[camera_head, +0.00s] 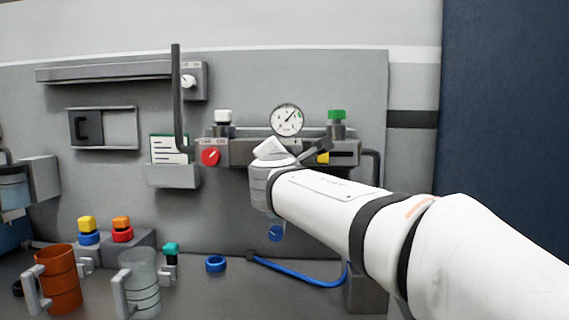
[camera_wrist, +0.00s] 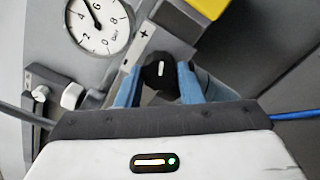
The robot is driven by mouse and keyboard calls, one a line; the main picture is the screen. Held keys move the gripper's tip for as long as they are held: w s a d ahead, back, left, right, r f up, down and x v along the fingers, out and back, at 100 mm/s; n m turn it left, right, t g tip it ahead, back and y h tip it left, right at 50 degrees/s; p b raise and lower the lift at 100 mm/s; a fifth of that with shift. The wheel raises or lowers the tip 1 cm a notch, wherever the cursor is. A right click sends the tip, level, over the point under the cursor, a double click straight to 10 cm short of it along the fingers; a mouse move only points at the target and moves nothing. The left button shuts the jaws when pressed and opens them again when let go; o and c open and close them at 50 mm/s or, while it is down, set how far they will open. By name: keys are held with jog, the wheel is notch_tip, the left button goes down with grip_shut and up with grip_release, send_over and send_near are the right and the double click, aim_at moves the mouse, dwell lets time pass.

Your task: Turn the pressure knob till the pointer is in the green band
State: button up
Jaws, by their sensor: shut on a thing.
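The black pressure knob (camera_wrist: 160,72) with a white line shows in the wrist view, beside a plus mark on the grey panel. My gripper (camera_wrist: 158,84) is shut on it, one blue fingertip on each side. In the head view my wrist hides the knob and fingers. The round white pressure gauge (camera_head: 287,120) is above my wrist in the head view; its pointer leans up and right, with a small green patch near the right rim. The gauge (camera_wrist: 98,24) is also at the wrist view's upper left, where I cannot make out the green band.
A red knob (camera_head: 210,156) is left of my wrist on the same grey unit. A green-capped fitting (camera_head: 337,116) and a yellow part (camera_head: 323,158) are to the right. A dark upright bar (camera_head: 177,100) stands left. Below are a blue hose (camera_head: 300,275) and mugs (camera_head: 60,280).

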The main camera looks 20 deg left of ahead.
jog(key=shift+f, duration=0.1)
jog(key=o, duration=1)
jog(key=v, duration=0.7)
jog(key=shift+s, duration=0.4)
